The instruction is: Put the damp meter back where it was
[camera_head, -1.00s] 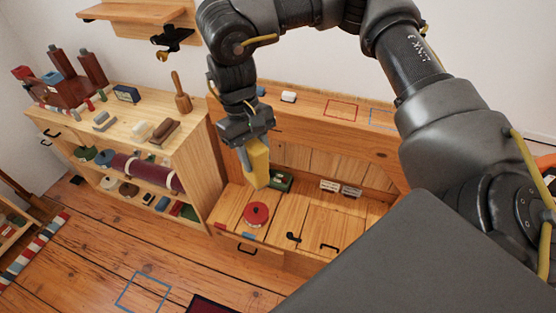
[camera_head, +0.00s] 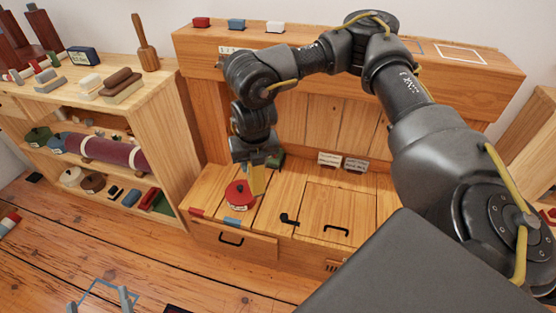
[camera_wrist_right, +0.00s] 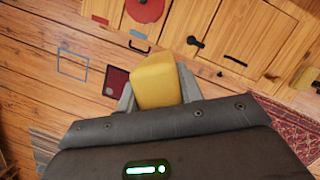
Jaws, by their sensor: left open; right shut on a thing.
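My right gripper (camera_head: 258,182) is shut on a yellow block-like thing (camera_wrist_right: 155,78), probably the damp meter; no label shows. It hangs over the wooden bench top (camera_head: 213,180), just behind and right of a round red tin (camera_head: 238,194) in the head view. The gap below it cannot be judged. A dark green box (camera_head: 275,162) sits behind it, partly hidden by the gripper. My left gripper (camera_head: 98,302) is open and empty at the bottom edge, low over the floor; only its fingertips show.
Two white label cards (camera_head: 330,159) stand at the back of the bench. A black latch (camera_head: 289,219) and handle (camera_head: 336,231) lie on its lids. Small red, blue and white blocks (camera_head: 237,24) sit on the upper ledge. A crowded shelf unit (camera_head: 180,125) stands left.

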